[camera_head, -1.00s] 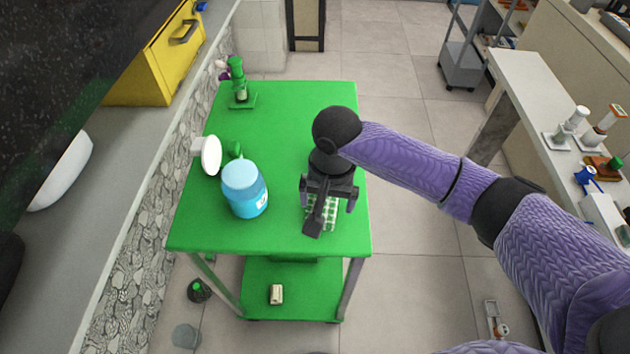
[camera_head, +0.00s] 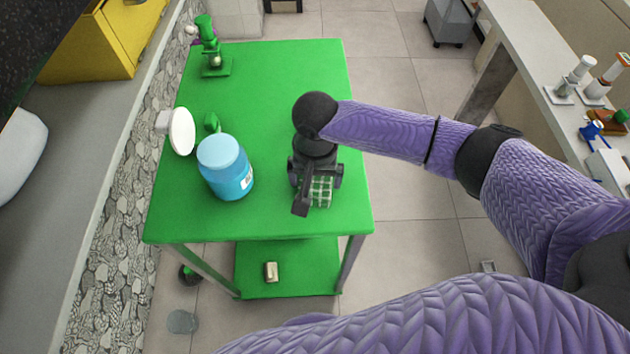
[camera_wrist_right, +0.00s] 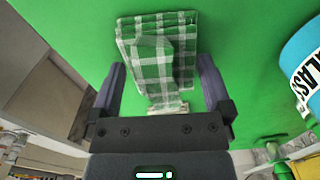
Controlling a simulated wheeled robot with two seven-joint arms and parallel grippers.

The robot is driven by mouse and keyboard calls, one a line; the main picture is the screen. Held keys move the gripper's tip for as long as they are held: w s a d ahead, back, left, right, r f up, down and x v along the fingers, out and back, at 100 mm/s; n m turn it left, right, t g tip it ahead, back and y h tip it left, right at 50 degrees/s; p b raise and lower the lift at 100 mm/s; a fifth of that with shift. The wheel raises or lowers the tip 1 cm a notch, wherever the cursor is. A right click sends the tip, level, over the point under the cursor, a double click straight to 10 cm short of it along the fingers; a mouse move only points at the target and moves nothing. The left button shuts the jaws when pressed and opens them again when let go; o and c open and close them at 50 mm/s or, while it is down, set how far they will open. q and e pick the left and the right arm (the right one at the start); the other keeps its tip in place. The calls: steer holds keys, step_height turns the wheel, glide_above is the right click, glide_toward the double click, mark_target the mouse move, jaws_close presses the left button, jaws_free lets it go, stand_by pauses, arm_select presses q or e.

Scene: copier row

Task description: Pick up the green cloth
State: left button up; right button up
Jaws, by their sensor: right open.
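The green cloth (camera_head: 320,191), checked green and white, lies on the green table (camera_head: 275,100) near its front right corner. My right gripper (camera_head: 316,186) is over it, partly hiding it in the head view. In the right wrist view the cloth (camera_wrist_right: 158,55) looks folded, with a raised fold reaching toward me. My right gripper (camera_wrist_right: 160,88) is open, with one finger on either side of the near part of the cloth. I cannot tell whether the fingers touch it. My left gripper is not in view.
A blue jar (camera_head: 226,170) stands left of my right gripper. A white round object (camera_head: 181,131) and a green microscope (camera_head: 210,50) stand along the table's left side. A small block (camera_head: 270,271) lies on the lower shelf. The table's middle is clear.

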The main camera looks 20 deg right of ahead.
steer(key=c, duration=0.9)
